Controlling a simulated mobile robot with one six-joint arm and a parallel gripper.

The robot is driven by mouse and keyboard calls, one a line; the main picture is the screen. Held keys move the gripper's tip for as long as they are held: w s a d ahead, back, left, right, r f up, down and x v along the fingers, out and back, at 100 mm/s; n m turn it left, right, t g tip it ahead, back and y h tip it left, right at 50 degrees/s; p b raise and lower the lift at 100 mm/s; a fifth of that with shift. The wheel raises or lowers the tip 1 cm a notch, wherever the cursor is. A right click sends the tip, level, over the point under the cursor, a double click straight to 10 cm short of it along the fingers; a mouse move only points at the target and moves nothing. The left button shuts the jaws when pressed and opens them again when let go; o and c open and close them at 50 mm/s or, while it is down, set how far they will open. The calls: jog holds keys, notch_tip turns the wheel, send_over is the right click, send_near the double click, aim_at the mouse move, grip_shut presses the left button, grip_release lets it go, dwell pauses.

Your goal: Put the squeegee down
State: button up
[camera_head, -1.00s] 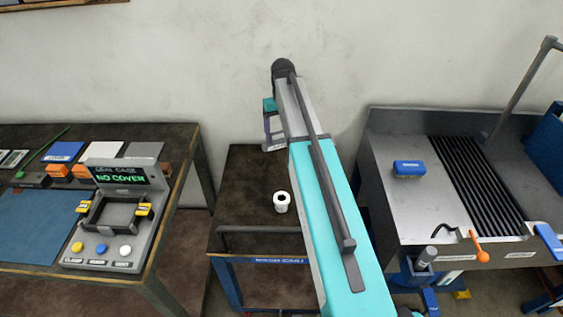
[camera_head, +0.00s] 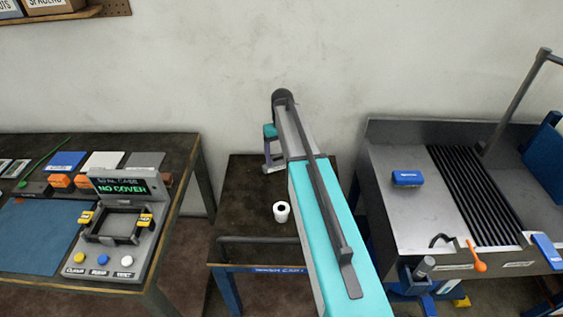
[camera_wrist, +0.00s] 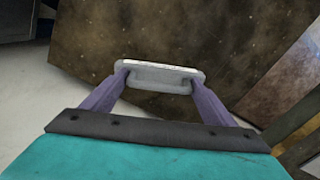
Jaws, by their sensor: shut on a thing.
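My gripper (camera_head: 272,160) is at the far end of my teal arm, over the back left part of a small dark-topped table (camera_head: 248,190). In the wrist view, the two purple fingers of my gripper (camera_wrist: 160,78) are shut on a pale grey, bar-shaped thing, which I take to be the squeegee (camera_wrist: 160,70). It lies across both fingertips. In the head view it is too small and too covered to make out. I cannot tell whether it touches the table.
A white roll (camera_head: 282,212) stands on the small table's front part. Left is a bench with a grey "NO COVER" fixture (camera_head: 118,235). Right is a metal sink (camera_head: 400,225) with a blue brush (camera_head: 407,178) and an orange-handled tool (camera_head: 477,257). The wall is close behind.

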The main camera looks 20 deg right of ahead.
aim_at(282, 162)
jog(key=shift+f+p, duration=0.55)
jog(key=shift+f, duration=1.3)
jog(key=shift+f, duration=0.15)
jog(key=o, duration=0.9)
jog(key=shift+o, duration=0.2)
jog(key=shift+r+b, duration=1.9)
jog(key=shift+r, duration=4.3)
